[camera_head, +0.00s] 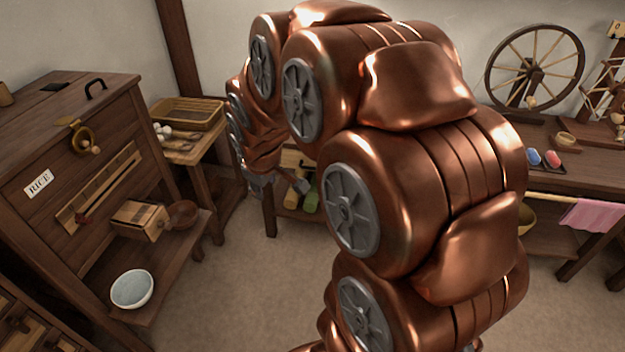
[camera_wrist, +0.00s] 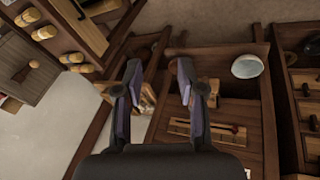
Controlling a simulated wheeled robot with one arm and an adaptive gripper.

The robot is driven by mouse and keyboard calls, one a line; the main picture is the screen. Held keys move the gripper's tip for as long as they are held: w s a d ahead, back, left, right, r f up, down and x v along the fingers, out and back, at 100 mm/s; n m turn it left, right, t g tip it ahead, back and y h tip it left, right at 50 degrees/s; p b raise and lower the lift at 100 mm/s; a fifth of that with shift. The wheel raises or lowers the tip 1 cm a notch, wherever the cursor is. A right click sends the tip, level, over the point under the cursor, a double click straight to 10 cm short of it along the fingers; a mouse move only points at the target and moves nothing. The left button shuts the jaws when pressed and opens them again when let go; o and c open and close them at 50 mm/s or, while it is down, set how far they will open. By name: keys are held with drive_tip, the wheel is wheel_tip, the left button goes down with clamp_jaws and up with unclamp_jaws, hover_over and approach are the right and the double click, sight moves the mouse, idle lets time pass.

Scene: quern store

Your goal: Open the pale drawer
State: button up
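A pale wooden drawer-like box (camera_head: 140,221) sits low on the front of the dark cabinet (camera_head: 120,105) labelled RICE, in the head view. It has a small dark knob; I cannot tell how far it stands out. In the wrist view a piece of pale wood (camera_wrist: 213,87), likely the same box, shows beside one finger, partly hidden by it. My gripper (camera_wrist: 158,76) is open and empty, with its two fingers well apart.
A white bowl (camera_head: 132,289) and a brown wooden bowl (camera_head: 183,213) stand on the cabinet's low ledge. A side table with a basket (camera_head: 186,113) stands beyond. Dark drawers (camera_head: 22,325) fill the near left corner. The floor (camera_head: 235,285) before the cabinet is clear.

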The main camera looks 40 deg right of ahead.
drive_tip(key=w+d+f+n+t+h+b, duration=0.1)
drive_tip(key=w+d+f+n+t+b, duration=0.3)
drive_tip(key=w+d+f+b, duration=0.75)
drive_tip(key=n+t+b, duration=0.7)
drive_tip(key=t+b, duration=0.1)
drive_tip(key=b, duration=0.2)
hover_over(314, 169)
drive_tip(key=s+a, duration=0.3)
drive_tip(key=a, duration=0.3)
wheel_tip(314, 169, down, 15)
drive_tip(key=s+d+f+n+t+b, duration=0.3)
drive_tip(key=s+d+f+b, duration=0.15)
drive_tip(key=f, duration=0.25)
drive_tip(key=shift+r+b+x, duration=0.2)
drive_tip(key=shift+b+x, duration=0.55)
drive_tip(key=shift+x, duration=3.45)
drive_tip(key=shift+d, duration=0.15)
clamp_jaws()
